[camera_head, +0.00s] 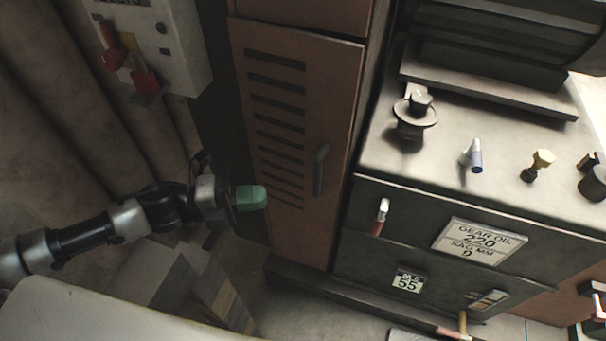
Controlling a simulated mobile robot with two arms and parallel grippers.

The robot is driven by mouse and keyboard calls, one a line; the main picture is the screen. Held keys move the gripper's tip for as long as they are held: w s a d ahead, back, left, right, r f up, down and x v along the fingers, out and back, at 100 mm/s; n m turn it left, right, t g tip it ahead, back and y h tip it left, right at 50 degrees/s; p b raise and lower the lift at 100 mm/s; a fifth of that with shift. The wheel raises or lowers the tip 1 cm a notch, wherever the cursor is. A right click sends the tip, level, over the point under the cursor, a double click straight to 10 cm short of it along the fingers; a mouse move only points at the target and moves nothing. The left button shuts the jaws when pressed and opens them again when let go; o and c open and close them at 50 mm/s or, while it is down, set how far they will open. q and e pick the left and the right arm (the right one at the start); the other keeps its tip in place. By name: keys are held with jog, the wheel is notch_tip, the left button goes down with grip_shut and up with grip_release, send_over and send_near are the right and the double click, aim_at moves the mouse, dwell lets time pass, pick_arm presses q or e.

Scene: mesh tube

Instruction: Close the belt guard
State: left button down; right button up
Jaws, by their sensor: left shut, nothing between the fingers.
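The belt guard appears to be the tall brown slatted door (299,110), with a row of dark louvre slots and a dark vertical handle (320,170) near its right edge. A dark gap shows along its right side, and I cannot tell for sure how far it stands open. My left gripper (252,197), with green fingertips, is shut and empty. It is in front of the door's lower left part, left of the handle; I cannot tell whether it touches. My right gripper is not in view.
A grey machine cabinet (440,210) with knobs and a gear oil plate stands to the right. A control box (180,60) with red padlocks hangs at upper left. Grey blocks (158,275) stand below my left arm. A pale surface (90,318) fills the bottom left.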

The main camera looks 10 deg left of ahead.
aim_at(310, 172)
pick_arm(q)
jog(key=w+d+p, duration=0.1)
jog(key=w+d, duration=0.1)
jog(key=d, duration=0.1)
jog(key=w+d+n+t+p, duration=0.1)
jog(key=w+d, duration=0.1)
jog(key=w, duration=0.1)
jog(key=w+d+t+y+p, duration=0.1)
jog(key=w+d, duration=0.1)
jog(key=d, duration=0.1)
jog(key=shift+w+d+n, duration=0.3)
jog(key=shift+w, duration=0.05)
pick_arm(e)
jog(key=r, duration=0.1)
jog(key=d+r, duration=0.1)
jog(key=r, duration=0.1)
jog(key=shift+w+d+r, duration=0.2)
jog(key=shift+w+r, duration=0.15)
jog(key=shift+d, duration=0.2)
